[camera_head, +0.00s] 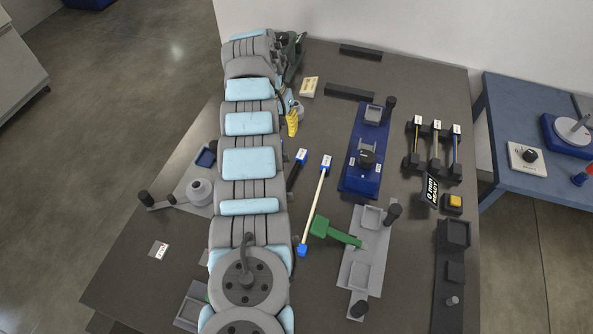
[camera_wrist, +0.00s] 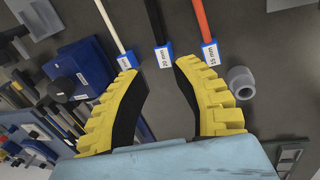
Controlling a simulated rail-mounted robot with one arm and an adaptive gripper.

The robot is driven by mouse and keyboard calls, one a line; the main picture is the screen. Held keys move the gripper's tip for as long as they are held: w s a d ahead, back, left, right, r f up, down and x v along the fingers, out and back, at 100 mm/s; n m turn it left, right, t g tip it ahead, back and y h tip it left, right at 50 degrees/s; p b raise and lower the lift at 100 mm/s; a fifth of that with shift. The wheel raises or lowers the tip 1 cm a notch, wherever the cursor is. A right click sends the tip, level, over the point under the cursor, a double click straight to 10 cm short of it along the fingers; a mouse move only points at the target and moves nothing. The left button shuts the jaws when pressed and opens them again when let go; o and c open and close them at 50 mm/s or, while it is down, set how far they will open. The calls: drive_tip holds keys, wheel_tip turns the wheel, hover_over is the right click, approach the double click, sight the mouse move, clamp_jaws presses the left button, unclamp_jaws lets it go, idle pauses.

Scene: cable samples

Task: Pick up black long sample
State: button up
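The black sample (camera_wrist: 154,20) has a blue end with a white label (camera_wrist: 164,58). In the wrist view it lies between a white sample (camera_wrist: 100,25) on the left and a red one (camera_wrist: 203,22) on the right. My gripper (camera_wrist: 157,70) is open, its yellow fingers spread, with the black sample's blue end showing just beyond and between the fingertips. Nothing is held. In the head view the black sample (camera_head: 295,175) lies partly hidden by my arm, left of the white sample (camera_head: 315,202). A yellow finger of my gripper (camera_head: 292,122) shows above it.
A blue fixture (camera_head: 357,183) and a grey fixture (camera_head: 353,290) stand to the right, with a green-handled tool (camera_head: 335,231) near the white sample. Several short samples sit on a black rack (camera_head: 434,165).

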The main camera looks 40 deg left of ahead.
drive_tip(key=b, duration=0.1)
approach(295, 166)
drive_tip(key=f, duration=0.2)
drive_tip(key=d+f, duration=0.1)
drive_tip(key=f, duration=0.2)
drive_tip(key=f+b, duration=0.1)
drive_tip(key=f, duration=0.1)
drive_tip(key=d+f, duration=0.1)
drive_tip(key=f, duration=0.1)
drive_tip(key=shift+w+f+b, duration=0.15)
drive_tip(key=shift+f+b, duration=0.15)
drive_tip(key=shift+b, duration=0.1)
drive_tip(key=shift+w+f, duration=0.15)
drive_tip(key=shift+f, duration=0.2)
clamp_jaws()
